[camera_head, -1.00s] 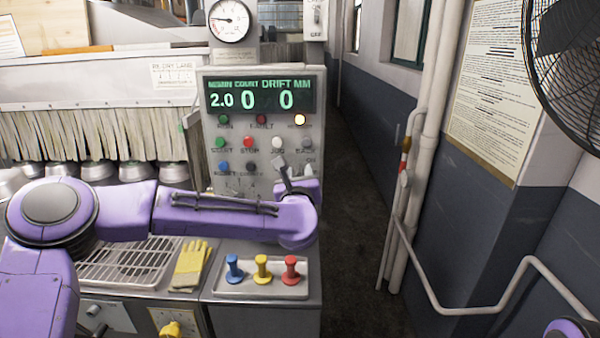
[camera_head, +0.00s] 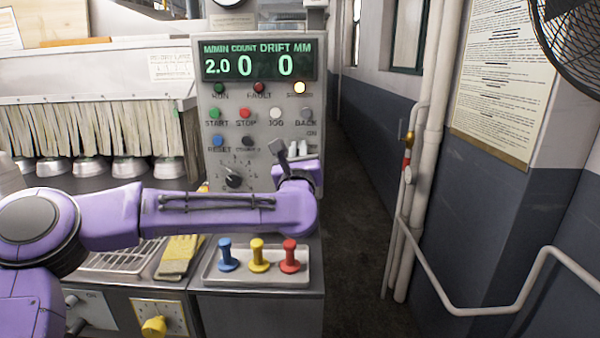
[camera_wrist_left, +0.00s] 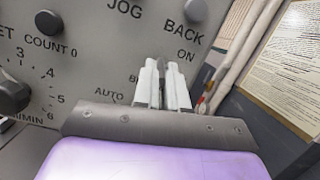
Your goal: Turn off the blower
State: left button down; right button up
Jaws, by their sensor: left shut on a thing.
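The grey control panel (camera_head: 210,165) stands upright ahead of me. My left gripper (camera_head: 298,149) is at its lower right, just under the ON label. In the left wrist view the pale fingertips (camera_wrist_left: 164,84) are close together at the panel face, below ON and next to a partly covered label starting with B, with AUTO to the left. They are shut on a small switch there, which the fingers almost wholly hide. I cannot see which way the switch points. My right gripper is not in view.
Several buttons and a black dial (camera_head: 234,179) sit left of the gripper. Below are a tray (camera_head: 214,279) with blue, yellow and red knobbed pieces, a yellow glove (camera_head: 180,254) and a rack. The aisle at right is clear up to pipes (camera_head: 425,180). A fan (camera_head: 570,40) hangs upper right.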

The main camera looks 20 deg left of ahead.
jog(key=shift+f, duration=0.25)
pick_arm(q)
jog(key=c, duration=1.2)
grip_release()
